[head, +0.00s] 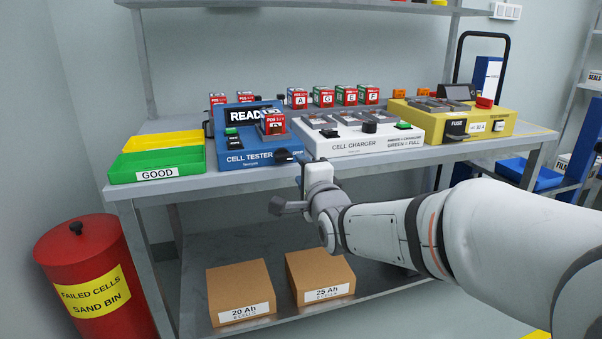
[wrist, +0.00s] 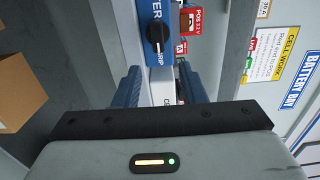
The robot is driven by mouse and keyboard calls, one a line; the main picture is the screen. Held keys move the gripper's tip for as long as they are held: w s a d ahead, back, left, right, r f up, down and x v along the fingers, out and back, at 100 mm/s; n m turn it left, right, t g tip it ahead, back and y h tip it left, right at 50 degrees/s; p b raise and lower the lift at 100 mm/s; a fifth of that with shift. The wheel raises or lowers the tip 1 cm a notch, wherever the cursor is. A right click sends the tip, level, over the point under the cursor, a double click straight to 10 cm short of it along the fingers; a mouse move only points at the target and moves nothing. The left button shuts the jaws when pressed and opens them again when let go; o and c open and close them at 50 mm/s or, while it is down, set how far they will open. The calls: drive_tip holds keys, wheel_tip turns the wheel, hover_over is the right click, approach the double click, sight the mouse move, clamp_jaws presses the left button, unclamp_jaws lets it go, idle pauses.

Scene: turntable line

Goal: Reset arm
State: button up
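My gripper (wrist: 160,86) shows in the wrist view with its two blue fingers apart and nothing seen between them. In the head view my gripper is just in front of the bench's front edge, below the blue cell tester (head: 240,157); its fingers are mostly hidden there by my wrist. The tester's side with a black knob (wrist: 159,37) lies ahead of the fingers in the wrist view. A red cell (head: 273,124) marked D sits upright on the tester. The white cell charger (head: 345,146) stands right of it.
The bench (head: 200,183) holds a green GOOD tray (head: 150,166), a yellow tray (head: 180,139), a yellow fuse unit (head: 480,122) and several lettered cells at the back. Two cartons (head: 235,280) sit on the lower shelf. A red sand bin (head: 80,245) stands at left.

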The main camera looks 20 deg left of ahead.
drive_tip(key=s+d+r+n+g+h+p, duration=0.3)
drive_tip(key=d+r+p, duration=0.2)
drive_tip(key=d+p, duration=0.45)
drive_tip(key=s+d+r+n+g+h+p, duration=0.25)
drive_tip(key=d+r+h+p, duration=0.2)
drive_tip(key=d+p, duration=0.55)
drive_tip(key=s+d+r+n+g+h+p, duration=0.1)
drive_tip(key=s+d+r+n+g+p, duration=0.2)
drive_tip(key=s+p, duration=0.6)
drive_tip(key=s+d+r+n+g+h+p, duration=0.1)
drive_tip(key=s+d+r+n+g+p, duration=0.2)
drive_tip(key=s+d+r+p, duration=0.4)
drive_tip(key=s+d+g+p, duration=0.1)
drive_tip(key=s+p, duration=0.1)
drive_tip(key=s, duration=0.2)
drive_tip(key=shift+d, duration=0.4)
